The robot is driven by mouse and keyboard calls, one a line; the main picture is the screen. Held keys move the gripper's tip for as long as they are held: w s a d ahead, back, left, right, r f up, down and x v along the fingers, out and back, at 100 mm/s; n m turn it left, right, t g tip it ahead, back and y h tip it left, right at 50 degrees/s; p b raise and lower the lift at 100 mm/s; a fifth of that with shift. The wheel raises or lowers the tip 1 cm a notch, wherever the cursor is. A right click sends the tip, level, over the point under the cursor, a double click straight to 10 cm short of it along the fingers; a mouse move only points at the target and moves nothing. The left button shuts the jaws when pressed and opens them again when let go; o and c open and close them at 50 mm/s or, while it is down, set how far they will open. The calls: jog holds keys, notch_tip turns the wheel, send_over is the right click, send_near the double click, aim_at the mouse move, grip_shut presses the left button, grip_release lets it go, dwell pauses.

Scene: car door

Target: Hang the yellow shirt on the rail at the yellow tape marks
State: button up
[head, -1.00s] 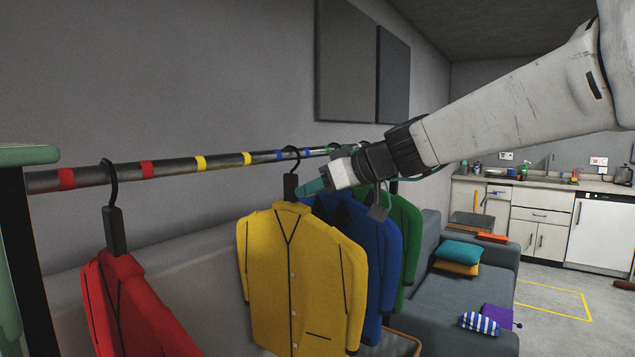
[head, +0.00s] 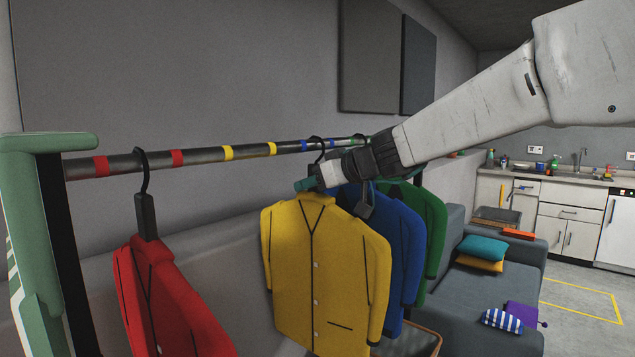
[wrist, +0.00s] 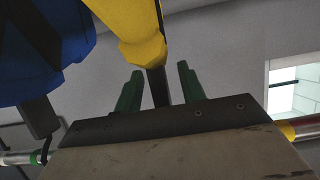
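The yellow shirt (head: 325,270) hangs upright in the head view; its black hanger hook (head: 316,143) appears at the rail between the blue tape marks. I cannot tell whether the hook touches the rail. My gripper (head: 310,184) is at the hanger's neck, just above the shirt collar. In the wrist view, my gripper's green fingers (wrist: 160,90) stand apart on either side of the dark hanger stem (wrist: 157,88), with gaps showing. The yellow shirt (wrist: 135,25) is beyond them. The rail (head: 205,156) has two yellow tape marks (head: 250,151) left of this hanger; that stretch is empty.
A red shirt (head: 165,300) hangs at the left, near red tape marks. A blue shirt (head: 388,235) and a green shirt (head: 430,220) hang close behind the yellow one. The green rack post (head: 30,220) stands at the left. A grey sofa (head: 470,310) is to the right.

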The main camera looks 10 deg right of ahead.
grip_shut()
jog(key=shift+r, duration=0.4)
jog(key=s+a, duration=1)
jog(key=a, duration=0.3)
jog(key=shift+a, duration=0.4)
dwell(1.4)
jog(key=shift+f, duration=0.3)
grip_release()
